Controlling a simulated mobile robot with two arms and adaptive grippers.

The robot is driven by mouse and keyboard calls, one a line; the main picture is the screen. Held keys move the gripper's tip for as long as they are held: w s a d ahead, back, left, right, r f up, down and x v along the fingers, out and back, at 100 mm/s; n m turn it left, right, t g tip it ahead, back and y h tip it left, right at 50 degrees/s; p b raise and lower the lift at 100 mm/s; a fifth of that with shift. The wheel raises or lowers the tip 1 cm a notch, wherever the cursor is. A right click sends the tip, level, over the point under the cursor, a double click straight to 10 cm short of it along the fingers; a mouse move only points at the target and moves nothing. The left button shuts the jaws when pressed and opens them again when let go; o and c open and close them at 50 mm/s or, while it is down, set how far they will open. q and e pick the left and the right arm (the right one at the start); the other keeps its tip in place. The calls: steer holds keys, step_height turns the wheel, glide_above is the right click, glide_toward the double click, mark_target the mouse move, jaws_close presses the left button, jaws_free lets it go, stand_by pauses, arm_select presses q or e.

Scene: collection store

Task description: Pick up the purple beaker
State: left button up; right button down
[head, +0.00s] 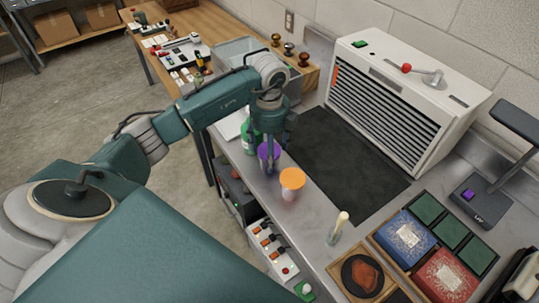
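The purple beaker (265,160) stands near the front edge of the grey metal bench (320,215), partly hidden by my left gripper. My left gripper (270,146) reaches down over it from above, with its fingers at the beaker's upper part. I cannot tell whether the fingers are closed on the beaker or still apart from it. My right gripper is not in view.
A green bottle (248,140) stands just behind and left of the beaker. An orange-topped beaker (292,184) stands close on its right. A dark mat (345,165) lies bare before a white louvred unit (405,90). A brush-like tool (337,230) stands farther right.

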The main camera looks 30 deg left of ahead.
arm_select(q)
steer(key=shift+s+f, duration=0.1)
steer(key=shift+f, duration=0.75)
steer(key=shift+c, duration=0.5)
steer(key=c, duration=1.2)
